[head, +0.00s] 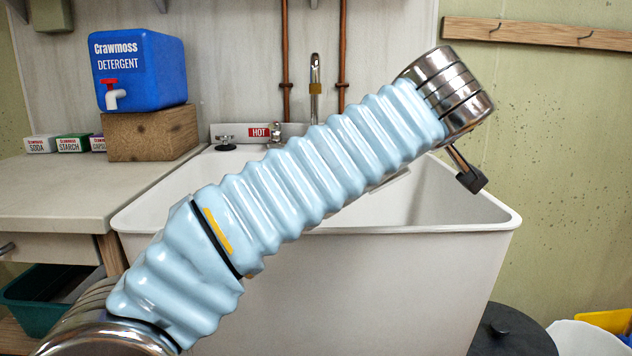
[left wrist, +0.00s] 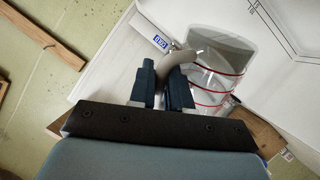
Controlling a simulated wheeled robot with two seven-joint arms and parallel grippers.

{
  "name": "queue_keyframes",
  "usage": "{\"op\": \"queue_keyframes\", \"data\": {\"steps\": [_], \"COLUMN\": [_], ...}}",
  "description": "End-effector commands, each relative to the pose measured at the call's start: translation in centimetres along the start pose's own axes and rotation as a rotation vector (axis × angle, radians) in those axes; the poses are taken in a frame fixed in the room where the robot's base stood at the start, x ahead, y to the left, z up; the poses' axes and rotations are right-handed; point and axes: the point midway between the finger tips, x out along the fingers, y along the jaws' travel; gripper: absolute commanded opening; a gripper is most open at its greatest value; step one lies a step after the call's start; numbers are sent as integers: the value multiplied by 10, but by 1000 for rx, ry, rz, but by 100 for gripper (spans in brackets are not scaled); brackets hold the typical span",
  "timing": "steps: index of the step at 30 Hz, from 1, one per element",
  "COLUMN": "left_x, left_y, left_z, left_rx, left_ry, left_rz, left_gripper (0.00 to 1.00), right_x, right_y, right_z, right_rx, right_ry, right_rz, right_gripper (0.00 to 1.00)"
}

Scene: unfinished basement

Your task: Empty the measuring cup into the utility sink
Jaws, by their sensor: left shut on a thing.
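The utility sink (head: 460,210) is a deep white basin in the middle of the head view, with a faucet (head: 316,75) at its back. My left arm crosses in front of it, and my left gripper (head: 470,180) shows only partly, over the sink's right side. In the left wrist view the left gripper (left wrist: 162,85) is shut on the grey curved handle (left wrist: 178,62) of the measuring cup. The clear measuring cup (left wrist: 215,82) has red bands and lies just beyond the fingers. My arm hides most or all of it in the head view. I cannot tell its contents. My right gripper is not in view.
A blue detergent jug (head: 150,70) stands on a wooden block (head: 155,133) on the left counter (head: 60,190), beside small boxes (head: 72,143). A wooden peg rail (head: 540,31) is on the right wall. A dark round lid (head: 510,332) is at the lower right.

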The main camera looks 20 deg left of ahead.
Motion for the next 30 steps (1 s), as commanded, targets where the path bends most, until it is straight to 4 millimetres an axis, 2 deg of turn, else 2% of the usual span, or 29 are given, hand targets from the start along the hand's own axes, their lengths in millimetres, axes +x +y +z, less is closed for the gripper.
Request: {"op": "queue_keyframes", "data": {"steps": [30], "left_x": [24], "left_y": [-36], "left_z": [-25], "left_rx": [-99], "left_ry": [-64], "left_rz": [0], "left_gripper": [0], "right_x": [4], "right_y": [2], "right_z": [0], "right_rx": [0], "right_ry": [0], "right_rz": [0], "right_gripper": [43]}}
